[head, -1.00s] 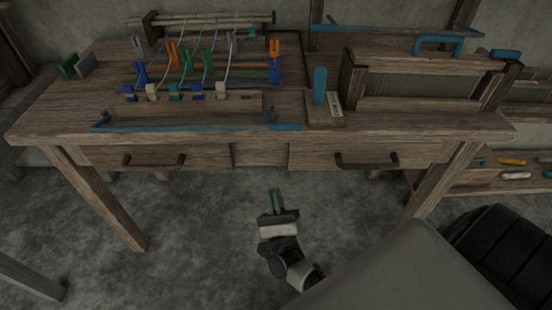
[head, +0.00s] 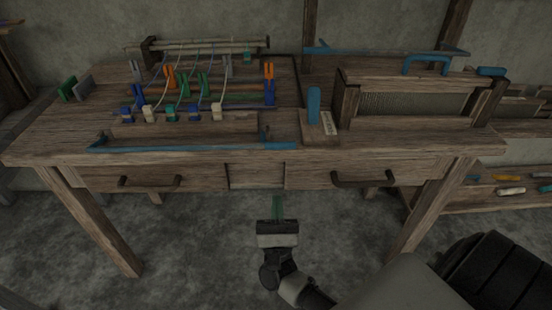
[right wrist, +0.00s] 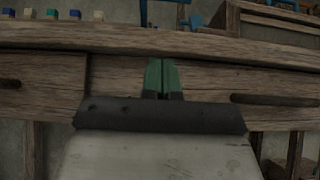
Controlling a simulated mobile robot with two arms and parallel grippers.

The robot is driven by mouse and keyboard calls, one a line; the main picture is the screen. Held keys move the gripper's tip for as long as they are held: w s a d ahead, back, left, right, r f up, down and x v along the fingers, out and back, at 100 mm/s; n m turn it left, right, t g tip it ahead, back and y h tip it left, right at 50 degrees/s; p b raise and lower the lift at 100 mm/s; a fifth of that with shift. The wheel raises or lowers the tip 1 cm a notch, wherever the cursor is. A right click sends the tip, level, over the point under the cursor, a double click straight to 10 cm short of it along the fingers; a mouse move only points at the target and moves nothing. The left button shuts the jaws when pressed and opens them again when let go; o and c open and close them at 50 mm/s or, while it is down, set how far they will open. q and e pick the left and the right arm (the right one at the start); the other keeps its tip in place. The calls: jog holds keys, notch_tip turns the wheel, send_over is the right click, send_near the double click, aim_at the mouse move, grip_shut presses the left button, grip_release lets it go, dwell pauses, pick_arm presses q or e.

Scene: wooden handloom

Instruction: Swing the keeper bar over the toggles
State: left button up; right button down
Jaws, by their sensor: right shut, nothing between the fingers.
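The keeper bar (head: 190,147) appears to be the long blue bar along the front edge of the loom table, with short upturned parts near its ends. Behind it, the toggles appear to be the small blocks in a row, blue, cream and teal, such as the cream one (head: 217,112) and the teal one (head: 171,114). My right gripper (head: 277,203) is shut and empty, in front of the table and below its top edge, apart from the bar. Its green fingers (right wrist: 161,78) lie together in the right wrist view, before the table front. My left gripper is not in view.
Coloured clips, such as an orange one (head: 269,71), and pale threads stand behind the toggles. A blue upright handle (head: 313,104) and a framed reed (head: 410,104) stand to the right. Drawer handles (head: 363,180) stick out of the table front. The floor before the table is clear.

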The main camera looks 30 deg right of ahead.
pick_arm(q)
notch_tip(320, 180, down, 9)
jog(key=p, duration=0.2)
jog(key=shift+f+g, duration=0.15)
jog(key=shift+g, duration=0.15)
pick_arm(e)
jog(key=shift+w+d+r, duration=0.4)
jog(key=shift+w+r, duration=0.25)
jog(key=shift+r, duration=0.95)
jog(key=shift+w+d+r, duration=0.4)
jog(key=shift+w+r, duration=0.2)
jog(key=shift+r, duration=0.95)
jog(key=shift+w+d+r, duration=0.4)
jog(key=shift+w+r, duration=0.25)
jog(key=shift+r, duration=0.95)
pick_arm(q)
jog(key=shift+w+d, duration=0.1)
